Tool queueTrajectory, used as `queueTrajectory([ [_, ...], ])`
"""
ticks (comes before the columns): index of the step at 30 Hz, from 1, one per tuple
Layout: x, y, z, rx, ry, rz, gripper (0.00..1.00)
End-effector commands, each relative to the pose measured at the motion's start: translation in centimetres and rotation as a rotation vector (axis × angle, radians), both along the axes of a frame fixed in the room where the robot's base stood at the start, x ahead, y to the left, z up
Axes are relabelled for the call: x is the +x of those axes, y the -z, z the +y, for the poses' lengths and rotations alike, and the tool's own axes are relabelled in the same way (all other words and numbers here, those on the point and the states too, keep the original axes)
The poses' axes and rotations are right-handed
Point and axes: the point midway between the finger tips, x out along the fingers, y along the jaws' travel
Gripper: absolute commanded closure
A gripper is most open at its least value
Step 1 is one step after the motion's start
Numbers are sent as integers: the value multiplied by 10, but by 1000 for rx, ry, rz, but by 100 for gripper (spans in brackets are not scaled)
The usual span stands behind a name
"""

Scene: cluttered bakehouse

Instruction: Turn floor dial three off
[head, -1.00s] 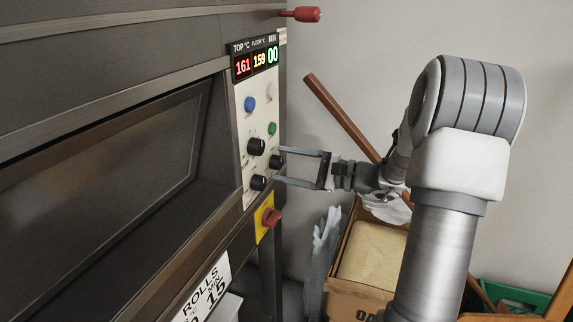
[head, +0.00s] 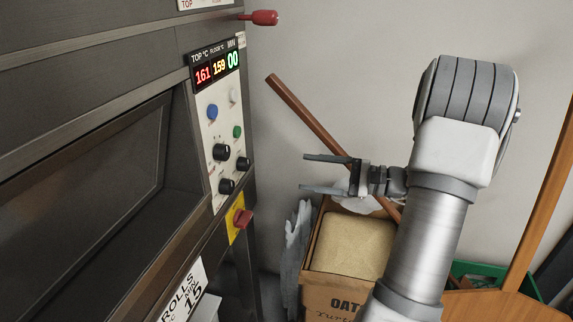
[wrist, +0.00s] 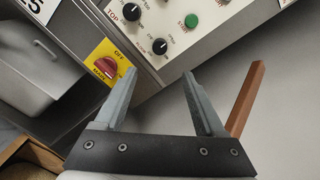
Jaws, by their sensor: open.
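The oven control panel (head: 222,140) on the left holds several black dials. The right-hand dial (head: 243,164) shows in the wrist view with a FLOOR label (wrist: 159,46). The lower dial (head: 226,186) has a label reading TOP in the wrist view (wrist: 131,15). I cannot make out a "three" marking or the dials' exact settings. My gripper (head: 304,173) is open and empty, right of the panel and clear of the dials. Its fingers also show in the wrist view (wrist: 159,74), pointing toward the panel.
A red switch on a yellow plate (head: 235,226) sits below the dials. A red-tipped handle (head: 262,17) juts out above. A leaning wooden pole (head: 305,112) passes behind my gripper. A cardboard box (head: 330,285) stands below. Free space lies between gripper and panel.

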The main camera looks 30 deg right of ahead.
Motion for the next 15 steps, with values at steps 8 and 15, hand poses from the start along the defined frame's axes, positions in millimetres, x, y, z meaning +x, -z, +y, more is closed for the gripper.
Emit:
queueTrajectory([
  [8, -20, -1, -21, 0, -1, 1, 28],
  [15, -22, -1, -22, -1, -1, 1, 28],
])
